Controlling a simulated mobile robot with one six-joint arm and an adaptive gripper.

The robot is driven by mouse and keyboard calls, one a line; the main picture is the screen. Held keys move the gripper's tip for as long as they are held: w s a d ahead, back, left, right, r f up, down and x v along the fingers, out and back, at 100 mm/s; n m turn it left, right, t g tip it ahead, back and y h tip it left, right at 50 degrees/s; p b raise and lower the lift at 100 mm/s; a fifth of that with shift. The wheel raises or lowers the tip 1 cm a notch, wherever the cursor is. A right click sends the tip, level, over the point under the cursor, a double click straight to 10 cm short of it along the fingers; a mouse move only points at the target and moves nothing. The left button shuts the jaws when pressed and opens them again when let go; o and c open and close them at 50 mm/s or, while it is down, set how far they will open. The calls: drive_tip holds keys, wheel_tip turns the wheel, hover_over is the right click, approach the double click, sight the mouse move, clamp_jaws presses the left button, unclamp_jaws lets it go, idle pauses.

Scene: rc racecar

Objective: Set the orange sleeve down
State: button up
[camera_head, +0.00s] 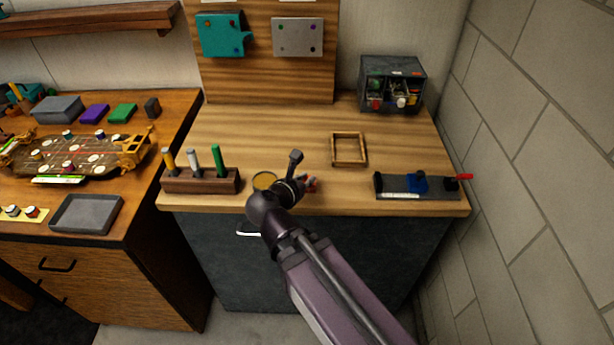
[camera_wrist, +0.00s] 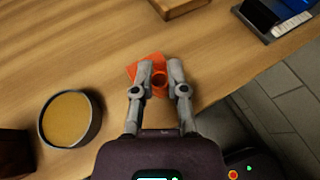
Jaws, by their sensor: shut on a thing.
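The orange sleeve (camera_wrist: 159,80) is a small ring-like piece between the two fingers of my gripper (camera_wrist: 160,68) in the wrist view. My gripper is shut on it, over the front part of the wooden bench top. A flat orange-red patch (camera_wrist: 134,69) shows just behind the sleeve; I cannot tell if it is a separate pad. In the head view my gripper (camera_head: 308,184) is near the front edge of the bench, mostly hidden by my arm. Whether the sleeve touches the bench is not clear.
A round tan-topped dish (camera_wrist: 70,118) stands left of my gripper. A wooden block with upright tools (camera_head: 200,181) is further left. A wooden square frame (camera_head: 336,151) lies behind, a dark fixture with a red handle (camera_head: 400,189) to the right. Bench between is clear.

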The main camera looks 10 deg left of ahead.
wheel_tip(320, 180, up, 6)
drive_tip(key=p, duration=0.5)
drive_tip(key=shift+f+p, duration=0.15)
drive_tip(key=shift+p, duration=0.2)
drive_tip(key=shift+a, duration=0.15)
idle(0.4)
